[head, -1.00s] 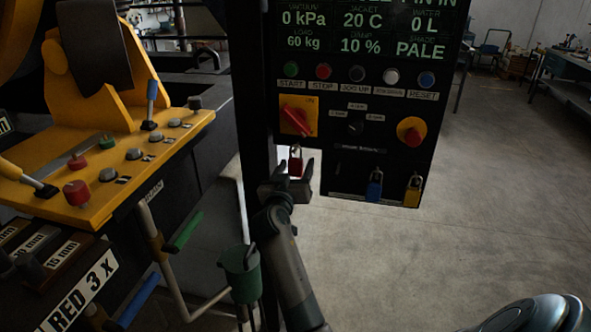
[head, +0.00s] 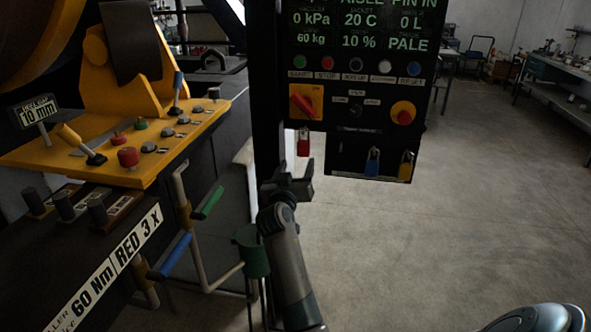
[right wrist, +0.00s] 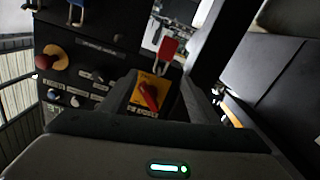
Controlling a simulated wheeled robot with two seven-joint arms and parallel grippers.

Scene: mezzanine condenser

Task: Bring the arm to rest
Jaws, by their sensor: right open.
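My right gripper (head: 294,173) is open and empty. It stands just below the hanging red padlock (head: 303,146), with a small gap visible between them. The red padlock hangs under the red rotary switch (head: 302,102) on its yellow plate, on the dark control panel. In the right wrist view, the red padlock (right wrist: 168,50) and the red switch (right wrist: 149,94) show beyond the spread fingers, with nothing between the fingers. My right arm reaches up from the bottom middle of the head view. My left gripper is not in view.
A blue padlock (head: 372,164) and a yellow padlock (head: 405,166) hang at the panel's lower edge. A green cup-like holder (head: 251,252) stands left of my right forearm. A yellow console (head: 110,150) with levers fills the left. The floor at right is clear.

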